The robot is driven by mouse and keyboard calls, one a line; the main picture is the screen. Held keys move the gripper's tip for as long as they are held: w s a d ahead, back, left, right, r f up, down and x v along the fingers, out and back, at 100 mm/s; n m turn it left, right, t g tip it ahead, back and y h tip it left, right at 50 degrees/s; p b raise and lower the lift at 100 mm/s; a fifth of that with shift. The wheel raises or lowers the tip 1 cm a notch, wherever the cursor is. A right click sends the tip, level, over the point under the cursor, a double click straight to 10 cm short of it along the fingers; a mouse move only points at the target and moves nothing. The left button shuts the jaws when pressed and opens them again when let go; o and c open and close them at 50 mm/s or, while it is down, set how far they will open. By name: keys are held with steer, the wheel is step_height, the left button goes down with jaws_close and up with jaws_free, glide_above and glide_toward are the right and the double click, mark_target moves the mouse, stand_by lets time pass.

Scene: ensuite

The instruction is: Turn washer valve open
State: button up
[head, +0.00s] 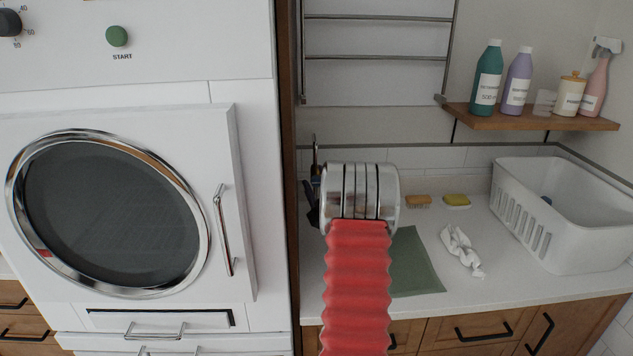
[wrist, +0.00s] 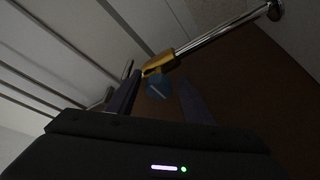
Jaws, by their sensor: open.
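The washer valve shows in the wrist view as a brass body (wrist: 157,64) on a chrome pipe (wrist: 222,33), with a blue knob (wrist: 158,87) bearing a pale line. My gripper (wrist: 160,82) is open, with one dark finger on each side of the knob. I cannot tell whether either finger touches the knob. In the head view the silver and red parts of my arm cover most of my gripper, and I cannot make out the valve there.
A white washer (head: 245,280) with a round door stands at the left. On the counter (head: 440,285) lie a green cloth (head: 415,262), a crumpled white cloth (head: 460,250) and a white basket (head: 560,240). A shelf (head: 540,118) holds bottles. A metal rack (head: 378,17) hangs above.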

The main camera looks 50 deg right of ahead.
steer(key=shift+c, duration=0.5)
steer(key=c, duration=0.9)
steer(key=shift+d, duration=0.15)
steer(key=shift+c, duration=0.4)
